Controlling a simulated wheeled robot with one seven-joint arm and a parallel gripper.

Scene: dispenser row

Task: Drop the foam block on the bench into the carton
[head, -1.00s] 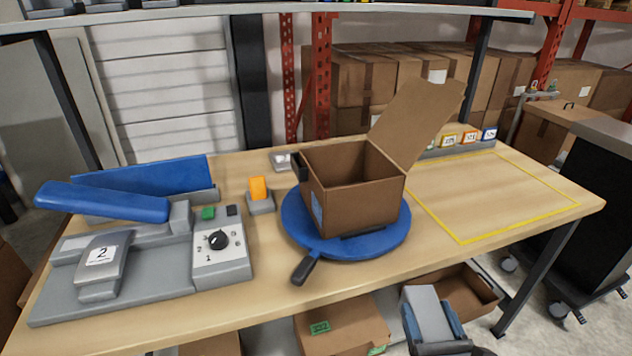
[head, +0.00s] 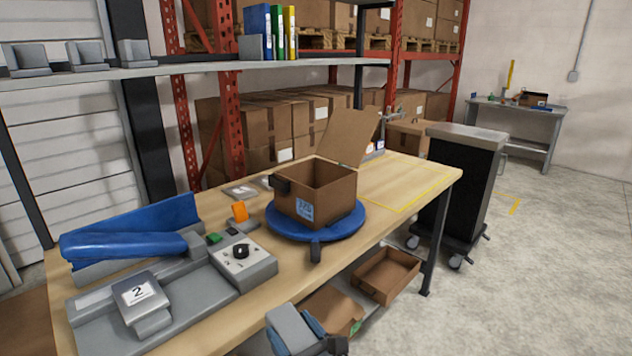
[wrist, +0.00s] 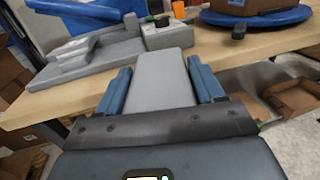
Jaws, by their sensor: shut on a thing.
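The open brown carton (head: 314,196) sits on a blue turntable (head: 292,230) on the wooden bench, with one flap raised at its back right. My gripper (wrist: 160,88) is shut on a grey block, which I take to be the foam block (wrist: 152,66), between two blue fingers. In the head view the block (head: 287,322) is at the bottom, in front of the bench's near edge and well short of the carton. The turntable's edge and the carton's base show at the top right of the wrist view. The carton's inside floor is hidden.
A grey dispenser with a blue lever (head: 130,245) and a dial fills the bench's left. An orange-topped piece (head: 239,212) stands beside the turntable. A yellow outline (head: 410,190) marks clear bench on the right. A shelf (head: 190,68) runs above; boxes lie below. A black cart (head: 462,190) stands right.

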